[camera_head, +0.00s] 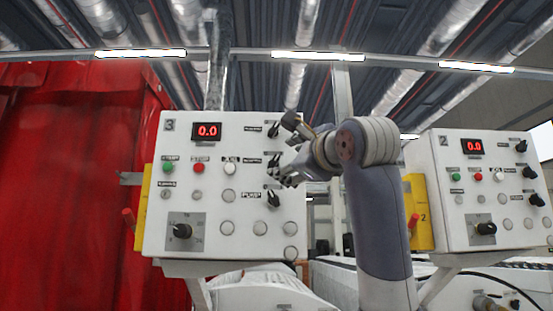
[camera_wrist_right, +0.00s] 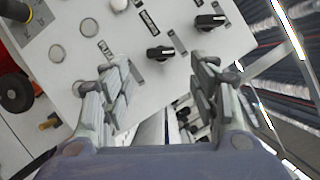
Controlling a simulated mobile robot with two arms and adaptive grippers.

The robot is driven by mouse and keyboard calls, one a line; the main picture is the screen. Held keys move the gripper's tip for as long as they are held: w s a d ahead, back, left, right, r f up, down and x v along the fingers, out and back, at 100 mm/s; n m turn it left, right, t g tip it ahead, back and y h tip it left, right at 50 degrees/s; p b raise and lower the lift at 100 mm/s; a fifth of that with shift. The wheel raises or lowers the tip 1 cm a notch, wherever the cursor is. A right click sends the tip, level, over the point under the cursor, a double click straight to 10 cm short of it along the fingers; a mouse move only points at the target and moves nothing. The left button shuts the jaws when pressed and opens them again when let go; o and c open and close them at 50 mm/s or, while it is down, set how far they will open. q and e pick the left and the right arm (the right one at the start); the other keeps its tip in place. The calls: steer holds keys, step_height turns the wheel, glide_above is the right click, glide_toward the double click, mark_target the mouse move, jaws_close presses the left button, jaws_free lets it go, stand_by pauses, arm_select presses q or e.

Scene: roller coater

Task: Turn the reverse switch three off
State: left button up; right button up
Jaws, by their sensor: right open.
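The control panel marked 3 (camera_head: 210,240) is a white box with a red 0.0 display. Its right column has three black rotary switches: a top one (camera_head: 273,130), a middle one (camera_head: 273,160) partly behind my fingers, and a bottom one (camera_head: 273,199). The small labels beside the upper two are too blurred to read. My right gripper (camera_head: 289,152) is open and empty in front of the upper switches. In the wrist view, the open fingers (camera_wrist_right: 160,88) point toward the panel, with a black switch (camera_wrist_right: 160,53) between and beyond them and another switch (camera_wrist_right: 210,22) up and right. My left gripper is out of view.
A similar panel marked 2 (camera_head: 480,200) stands to the right. Panel 3 also carries green, red and white buttons and a large black selector knob (camera_head: 182,231). A yellow side plate (camera_head: 143,210) with a red-handled lever is on its left. A red curtain (camera_head: 65,190) hangs at left.

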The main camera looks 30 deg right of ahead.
mark_target(276, 163)
steer(key=p+x, duration=0.1)
steer(key=x, duration=0.2)
steer(key=p+x, duration=0.1)
steer(key=x, duration=0.2)
steer(key=shift+r+p, duration=0.2)
steer(key=shift+p, duration=0.15)
steer(key=shift+w+d+f, duration=0.1)
steer(key=shift+w+d, duration=0.05)
steer(key=shift+w, duration=0.55)
steer(key=shift+c, duration=0.6)
steer(key=shift+s, duration=0.1)
steer(key=c, duration=0.9)
